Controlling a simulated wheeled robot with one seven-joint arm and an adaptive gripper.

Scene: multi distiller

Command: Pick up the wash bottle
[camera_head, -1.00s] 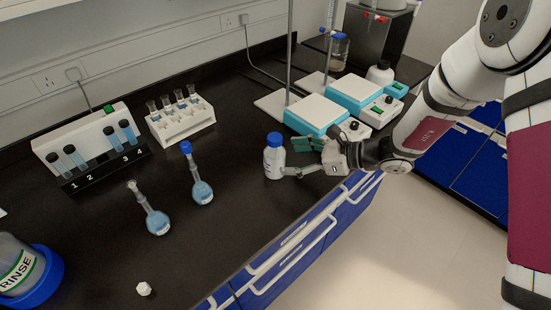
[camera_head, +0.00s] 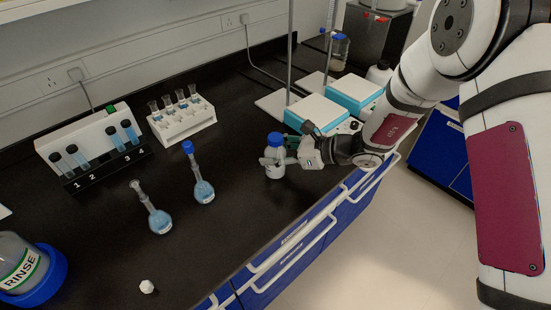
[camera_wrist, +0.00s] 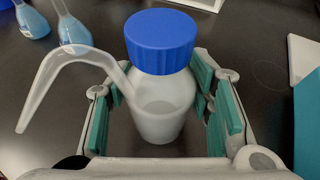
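The wash bottle (camera_head: 275,171) is a small white bottle with a blue cap, standing upright on the black bench near its front edge. It also shows in the middle of the wrist view (camera_wrist: 160,112), where a bent translucent spout leaves it to the left. My gripper (camera_head: 276,160) reaches in from the right, with its fingers around the bottle. In the wrist view my gripper (camera_wrist: 162,92) has green pads on both sides of the bottle. The fingers look spread, with narrow gaps beside the body; firm contact is not visible.
Two blue-capped or stoppered flasks (camera_head: 203,191) (camera_head: 159,221) stand left of the bottle. White hotplates with teal sides (camera_head: 318,112) are behind my gripper. A rinse container (camera_head: 20,262) is at the lower left. A white stopper (camera_head: 147,287) lies near the front.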

